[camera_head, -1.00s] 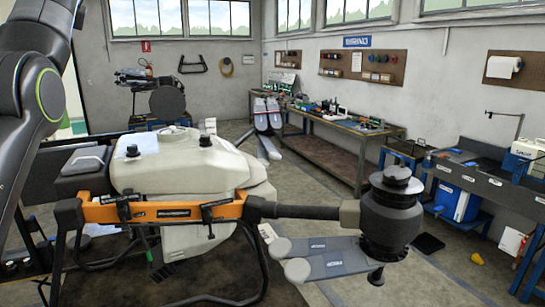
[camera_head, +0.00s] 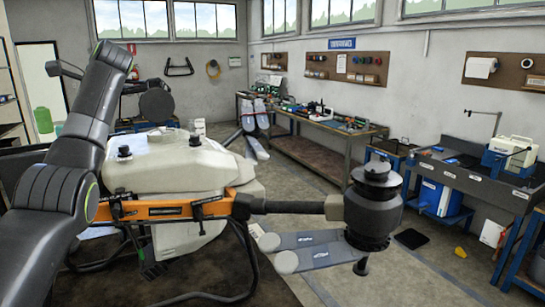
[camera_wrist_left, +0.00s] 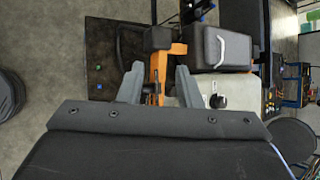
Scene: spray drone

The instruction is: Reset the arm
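My left arm (camera_head: 70,170) comes in from the left, bends at its elbow beside the drone and rises above it. My left gripper (camera_wrist_left: 160,72) is open in the left wrist view, its two grey fingers apart. An orange frame part of the spray drone (camera_wrist_left: 162,62) shows beyond and between the fingers; I cannot tell whether they touch it. The drone's white tank (camera_head: 165,170), orange frame bar and dark rotor motor (camera_head: 373,212) fill the middle of the head view. My right arm and gripper are not in view.
A workbench (camera_head: 315,125) with tools stands along the right wall. A dark bench (camera_head: 480,185) with a white box-shaped device (camera_head: 508,153) is at the far right. A yellow object (camera_head: 460,252) lies on the floor. The floor between drone and benches is mostly clear.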

